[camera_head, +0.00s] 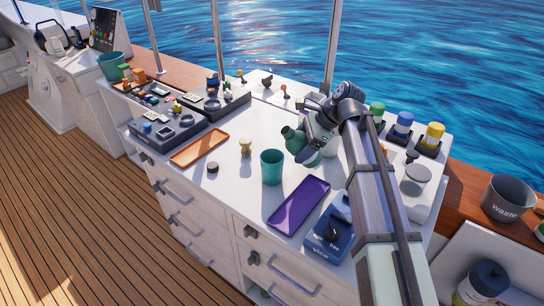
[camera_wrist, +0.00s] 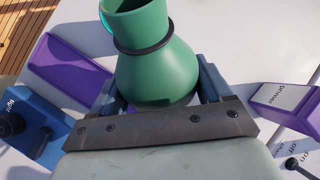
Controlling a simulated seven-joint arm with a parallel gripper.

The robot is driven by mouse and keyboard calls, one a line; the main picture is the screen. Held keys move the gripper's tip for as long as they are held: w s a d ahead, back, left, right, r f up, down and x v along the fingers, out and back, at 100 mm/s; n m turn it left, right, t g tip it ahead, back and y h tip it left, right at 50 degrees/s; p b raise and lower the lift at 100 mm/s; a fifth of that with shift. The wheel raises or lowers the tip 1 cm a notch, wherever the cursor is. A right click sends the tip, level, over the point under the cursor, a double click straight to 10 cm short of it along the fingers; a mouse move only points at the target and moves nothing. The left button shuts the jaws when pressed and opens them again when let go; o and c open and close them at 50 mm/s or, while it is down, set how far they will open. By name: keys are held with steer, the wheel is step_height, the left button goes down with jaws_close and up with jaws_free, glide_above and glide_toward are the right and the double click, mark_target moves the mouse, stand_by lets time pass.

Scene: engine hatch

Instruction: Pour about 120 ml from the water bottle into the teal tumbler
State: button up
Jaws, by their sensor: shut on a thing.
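The teal tumbler (camera_head: 271,168) stands upright on the white counter, left of the purple tray. A teal sliver of it (camera_wrist: 105,22) shows behind the bottle's mouth in the wrist view. A green bottle with a dark neck ring (camera_wrist: 157,62) is between my gripper's fingers (camera_wrist: 160,92), which are shut on its body. In the head view the bottle (camera_head: 290,135) is above the counter, to the upper right of the tumbler, with its neck leaning up and left. My gripper (camera_head: 312,148) partly hides it. No liquid stream is visible, and the tumbler's contents cannot be made out.
A purple tray (camera_head: 299,204) and a blue vice (camera_head: 330,235) lie in front. An orange tray (camera_head: 199,148), a dark round piece (camera_head: 212,167) and a cream-coloured piece (camera_head: 245,147) are left of the tumbler. Capped bottles (camera_head: 402,127) stand at the back right. A waste bin (camera_head: 508,198) is far right.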

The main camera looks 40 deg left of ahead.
mark_target(303, 134)
steer(key=shift+r+t+h, duration=0.6)
steer(key=shift+t+h, duration=0.1)
steer(key=shift+w+d+f+n+t+h, duration=0.15)
steer(key=shift+f+t+h, duration=0.15)
steer(key=shift+f, duration=0.3)
steer(key=shift+w+d+f+n+t+h, duration=0.1)
steer(key=shift+f+n+t+h, duration=0.1)
steer(key=shift+f+t, duration=0.3)
steer(key=shift+w+r+t+h, duration=0.15)
steer(key=shift+r+t+h, duration=0.15)
steer(key=shift+t, duration=0.1)
steer(key=shift+w+d+f+t+h, duration=0.1)
steer(key=shift+d+t+h, duration=0.05)
steer(key=shift+t+h, duration=0.55)
steer(key=shift+s+a+r+n+t+h, duration=0.15)
steer(key=shift+r+t, duration=0.15)
steer(key=shift+t, duration=0.1)
steer(key=shift+s+a+r+n+t+h, duration=0.15)
steer(key=shift+r+t, duration=0.1)
steer(key=shift+t, duration=0.15)
steer(key=shift+r+t, duration=0.25)
steer(key=shift+t, duration=0.05)
steer(key=shift+s+r+t+h, duration=0.1)
steer(key=shift+r+t+h, duration=0.5)
steer(key=shift+w+d+r+t, duration=0.2)
steer(key=shift+w+d+t, duration=0.1)
steer(key=shift+w, duration=0.05)
